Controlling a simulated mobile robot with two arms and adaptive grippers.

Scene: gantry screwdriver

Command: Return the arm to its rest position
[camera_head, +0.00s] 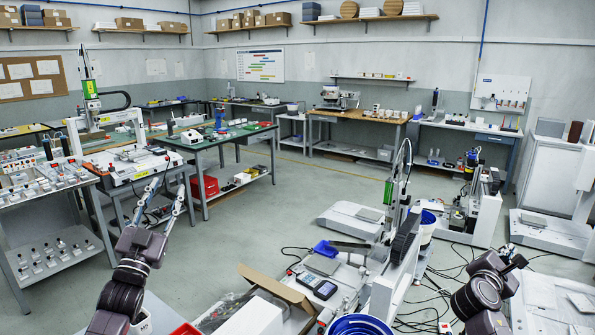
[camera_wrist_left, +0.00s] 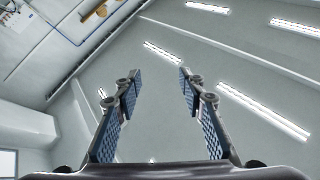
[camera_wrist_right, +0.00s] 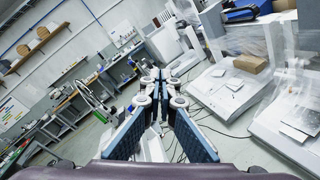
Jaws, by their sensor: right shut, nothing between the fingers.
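My left gripper (camera_head: 168,194) is raised in the lower left of the head view, with its fingers pointing up and apart. In the left wrist view (camera_wrist_left: 159,78) its two blue-padded fingers are wide open with only the ceiling between them. My right gripper (camera_head: 516,263) is at the lower right of the head view, seen partly from behind. In the right wrist view (camera_wrist_right: 157,76) its fingertips meet and hold nothing. A gantry screwdriver (camera_head: 91,88) with a green body stands on the left bench; a similar one (camera_head: 390,194) stands nearer at centre right.
A green-topped table (camera_head: 240,133) stands behind my left gripper. A cluttered bench (camera_head: 345,275) with a keypad device and blue bins lies between my arms. Loose black cables (camera_head: 436,290) run along the floor near my right gripper. The middle floor (camera_head: 285,210) is clear.

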